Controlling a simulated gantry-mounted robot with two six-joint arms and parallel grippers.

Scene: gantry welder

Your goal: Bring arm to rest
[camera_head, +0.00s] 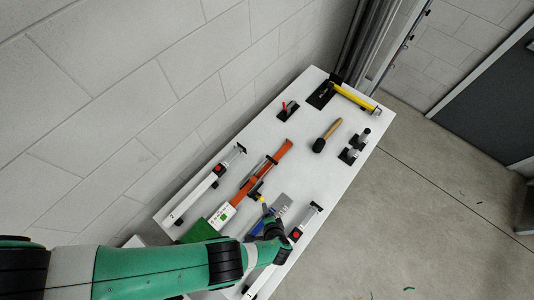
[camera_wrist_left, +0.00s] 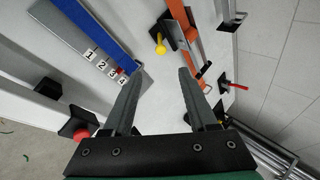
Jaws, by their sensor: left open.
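My left arm comes in from the lower left in the head view. Its gripper (camera_head: 268,212) is over the near part of the white table (camera_head: 335,180), close to a blue and grey tool (camera_head: 283,203). In the left wrist view the two fingers of the left gripper (camera_wrist_left: 163,74) stand apart with nothing between them. A yellow knob (camera_wrist_left: 160,47) is beyond the fingertips. My right gripper is not in view.
On the table lie an orange bar clamp (camera_head: 270,168), a white-grey bar tool (camera_head: 205,186), another one (camera_head: 298,232), a mallet (camera_head: 327,136), a yellow-handled tool (camera_head: 353,97) and a small red-handled piece (camera_head: 287,110). A block wall (camera_head: 150,90) runs along the left side.

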